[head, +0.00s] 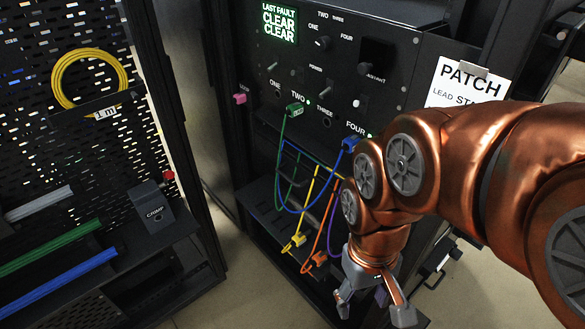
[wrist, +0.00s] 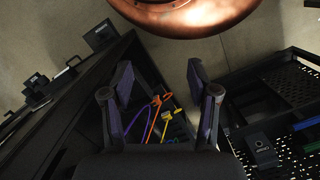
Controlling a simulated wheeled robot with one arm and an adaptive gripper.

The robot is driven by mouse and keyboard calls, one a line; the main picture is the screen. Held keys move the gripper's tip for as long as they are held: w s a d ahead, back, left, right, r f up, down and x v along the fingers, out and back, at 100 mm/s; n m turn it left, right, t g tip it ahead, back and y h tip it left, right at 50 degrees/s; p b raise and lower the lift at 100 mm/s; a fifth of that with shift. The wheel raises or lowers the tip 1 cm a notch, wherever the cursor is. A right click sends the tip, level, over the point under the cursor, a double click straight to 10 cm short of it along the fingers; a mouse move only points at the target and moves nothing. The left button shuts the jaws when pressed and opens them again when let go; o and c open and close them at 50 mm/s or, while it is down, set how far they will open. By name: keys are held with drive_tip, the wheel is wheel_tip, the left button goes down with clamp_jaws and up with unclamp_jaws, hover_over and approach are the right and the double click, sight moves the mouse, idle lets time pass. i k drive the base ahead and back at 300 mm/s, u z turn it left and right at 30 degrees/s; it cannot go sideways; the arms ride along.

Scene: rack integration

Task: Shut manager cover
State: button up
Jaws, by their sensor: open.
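The rack (head: 330,85) stands in the centre of the head view, with a black panel of switches and ports. Below the panel, a dark cable-manager area (head: 265,200) has several coloured cables hanging across it. I cannot clearly make out the manager cover among the dark parts. My gripper (head: 372,306) is open and empty, low in front of the rack, to the right of the hanging cable ends. In the wrist view my gripper (wrist: 160,85) has its fingers spread, with orange (wrist: 151,120) and yellow cables beyond them. My arm hides the rack's right side.
A perforated panel (head: 60,105) with a coiled yellow cable (head: 88,80) stands at the left. A shelf there holds a box marked COMP (head: 153,208) and coloured bars (head: 60,270). A PATCH sign (head: 465,85) hangs at right. Bare floor (head: 230,270) lies between.

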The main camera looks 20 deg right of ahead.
sight(305, 177)
drive_tip(key=u, duration=1.2)
drive_tip(key=k, duration=0.45)
drive_tip(key=u, duration=0.8)
